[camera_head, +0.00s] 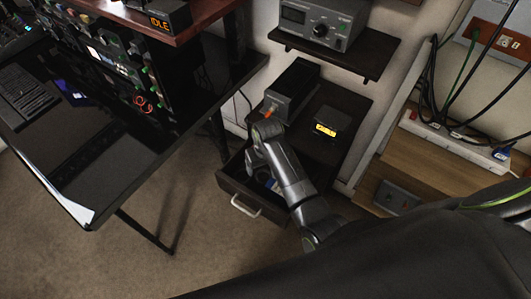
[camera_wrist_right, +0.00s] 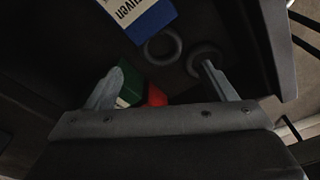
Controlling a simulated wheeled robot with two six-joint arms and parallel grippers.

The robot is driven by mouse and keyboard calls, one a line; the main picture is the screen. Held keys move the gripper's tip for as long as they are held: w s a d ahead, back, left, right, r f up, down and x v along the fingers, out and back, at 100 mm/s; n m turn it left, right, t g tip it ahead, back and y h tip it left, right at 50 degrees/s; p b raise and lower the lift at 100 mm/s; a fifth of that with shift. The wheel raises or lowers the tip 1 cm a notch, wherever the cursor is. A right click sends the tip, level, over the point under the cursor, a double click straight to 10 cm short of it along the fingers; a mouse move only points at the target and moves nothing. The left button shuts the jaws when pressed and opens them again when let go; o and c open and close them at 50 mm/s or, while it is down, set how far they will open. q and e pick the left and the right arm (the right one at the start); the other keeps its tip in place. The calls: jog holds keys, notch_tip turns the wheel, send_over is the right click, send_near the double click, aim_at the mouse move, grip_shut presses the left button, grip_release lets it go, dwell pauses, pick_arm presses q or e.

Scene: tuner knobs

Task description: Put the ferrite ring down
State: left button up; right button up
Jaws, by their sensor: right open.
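My right gripper (camera_head: 252,163) reaches into the open dark drawer (camera_head: 228,183), and its fingertips are hard to make out in the head view. In the right wrist view the two fingers (camera_wrist_right: 160,85) are spread wide with nothing clamped between them. A grey ring (camera_wrist_right: 150,57) lies on the drawer floor, ahead of and between the fingers. A darker ring (camera_wrist_right: 193,57) lies just right of it, beside or under the right finger's tip. I cannot tell for sure which one is the ferrite ring. My left gripper is not in view.
A blue and white box (camera_wrist_right: 153,22) lies beyond the rings. A green item (camera_wrist_right: 131,84) and a red item (camera_wrist_right: 156,96) lie near the left finger. A box with a lit yellow display (camera_head: 325,130) stands on the cabinet top. A black desk (camera_head: 75,195) is at left.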

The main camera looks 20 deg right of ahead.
notch_tip(320, 180, up, 7)
jog(key=s, duration=0.1)
jog(key=shift+d+p, duration=0.15)
jog(key=shift+p, duration=0.2)
jog(key=shift+m, duration=0.4)
jog(key=s+d, duration=0.1)
jog(key=s+d+f, duration=0.1)
jog(key=s+d, duration=0.1)
jog(key=s+d+f, duration=0.1)
jog(key=s, duration=0.1)
jog(key=shift+s+d, duration=0.15)
jog(key=shift+d, duration=0.25)
jog(key=s+d+r+t+h, duration=0.1)
jog(key=s+d+r, duration=0.15)
jog(key=s, duration=0.45)
jog(key=s+d+r+t, duration=0.1)
jog(key=s+d, duration=0.3)
jog(key=s, duration=0.4)
jog(key=s+d+r+h, duration=0.1)
jog(key=s+d+r, duration=0.1)
jog(key=s+d, duration=0.35)
notch_tip(320, 180, down, 24)
jog(key=s+f+g, duration=0.1)
jog(key=s, duration=0.1)
jog(key=s+a+f+g, duration=0.1)
jog(key=s+f, duration=1.3)
jog(key=f, duration=0.1)
jog(key=shift+s+a+m+y, duration=0.3)
jog(key=shift+s+y, duration=0.1)
